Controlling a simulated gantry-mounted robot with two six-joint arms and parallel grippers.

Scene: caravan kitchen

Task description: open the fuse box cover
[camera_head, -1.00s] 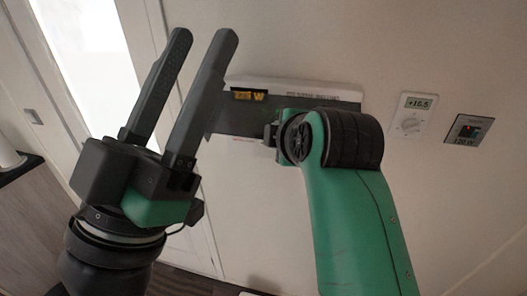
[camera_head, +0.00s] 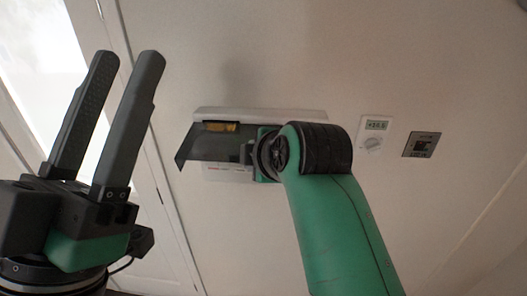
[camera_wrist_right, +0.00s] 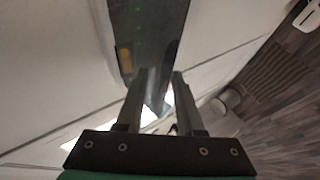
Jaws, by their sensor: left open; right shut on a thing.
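The fuse box (camera_head: 290,115) is a white housing on the wall, in the middle of the head view. Its dark, see-through cover (camera_head: 200,147) stands out from the housing at a tilt, with a yellow label behind it and part of the white box showing below. My right gripper is mostly hidden behind its own wrist at the cover's right part. In the right wrist view, my right gripper (camera_wrist_right: 163,74) is shut on the dark cover (camera_wrist_right: 150,40), which passes between the fingers. My left gripper (camera_head: 128,55) is open and empty, left of the fuse box.
A white thermostat (camera_head: 374,135) and a small dark panel (camera_head: 421,145) are on the wall right of the fuse box. A bright window or door (camera_head: 35,55) is at the far left. The wall above the box is clear.

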